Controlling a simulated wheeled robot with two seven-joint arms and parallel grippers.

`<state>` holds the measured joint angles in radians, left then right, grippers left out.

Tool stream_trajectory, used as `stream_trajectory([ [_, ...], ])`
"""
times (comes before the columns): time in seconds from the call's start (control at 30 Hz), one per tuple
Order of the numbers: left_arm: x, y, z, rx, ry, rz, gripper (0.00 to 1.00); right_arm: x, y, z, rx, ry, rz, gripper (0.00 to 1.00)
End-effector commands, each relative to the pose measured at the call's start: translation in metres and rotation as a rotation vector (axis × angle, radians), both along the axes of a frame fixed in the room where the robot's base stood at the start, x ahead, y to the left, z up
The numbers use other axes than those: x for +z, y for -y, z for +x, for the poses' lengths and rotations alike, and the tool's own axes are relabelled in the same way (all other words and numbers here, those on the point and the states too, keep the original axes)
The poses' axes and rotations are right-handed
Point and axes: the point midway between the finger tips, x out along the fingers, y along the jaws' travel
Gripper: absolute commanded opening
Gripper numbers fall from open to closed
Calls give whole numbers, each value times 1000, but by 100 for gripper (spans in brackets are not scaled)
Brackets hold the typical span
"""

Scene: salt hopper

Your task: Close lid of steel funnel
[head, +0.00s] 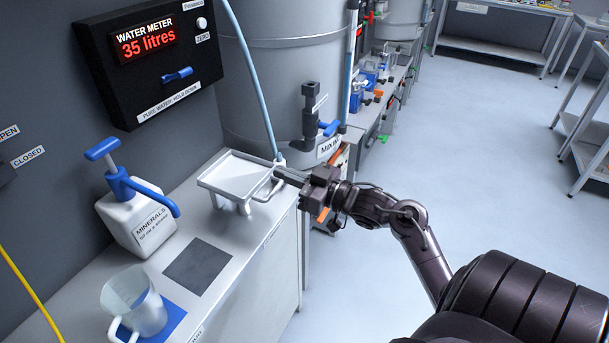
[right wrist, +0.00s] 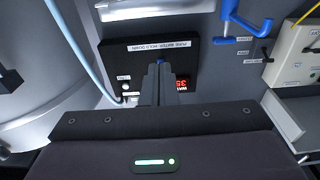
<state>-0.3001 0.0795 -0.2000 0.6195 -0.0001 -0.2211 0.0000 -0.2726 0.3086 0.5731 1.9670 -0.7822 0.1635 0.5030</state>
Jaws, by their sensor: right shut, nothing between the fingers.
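A shallow, pale metal rectangular piece with a raised rim (head: 238,175) stands on short supports at the far end of the white bench. It seems to be the steel funnel's top. I cannot tell which part is the lid. A looped handle sticks out on its right side. My right gripper (head: 280,171) is shut and empty, its tips by that handle at the right edge of the piece; whether they touch is unclear. In the right wrist view the shut fingers (right wrist: 159,72) show with the dark meter panel behind them. My left gripper is not in view.
A water meter (head: 148,60) reading 35 litres is on the left wall. A minerals pump bottle (head: 140,220) and a clear jug (head: 135,305) stand nearer on the bench, beside a dark square (head: 198,266). A large grey tank (head: 285,80) with a blue hose stands behind.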

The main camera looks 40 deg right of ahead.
Motion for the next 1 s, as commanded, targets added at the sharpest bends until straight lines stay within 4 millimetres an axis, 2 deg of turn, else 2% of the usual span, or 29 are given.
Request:
stream_trajectory([
  [0.03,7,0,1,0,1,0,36,6,-4,11,0,2,2,0],
  [0.13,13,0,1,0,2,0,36,7,-12,29,1,3,1,0],
  [0.2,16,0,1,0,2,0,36,-11,-9,22,-3,-7,3,0],
  [0.4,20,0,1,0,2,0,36,-32,-7,17,-1,-2,0,0],
  [0.83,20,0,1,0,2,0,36,-38,-6,15,-1,0,-1,0],
  [1.0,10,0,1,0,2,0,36,-57,-6,14,1,-2,-2,0],
])
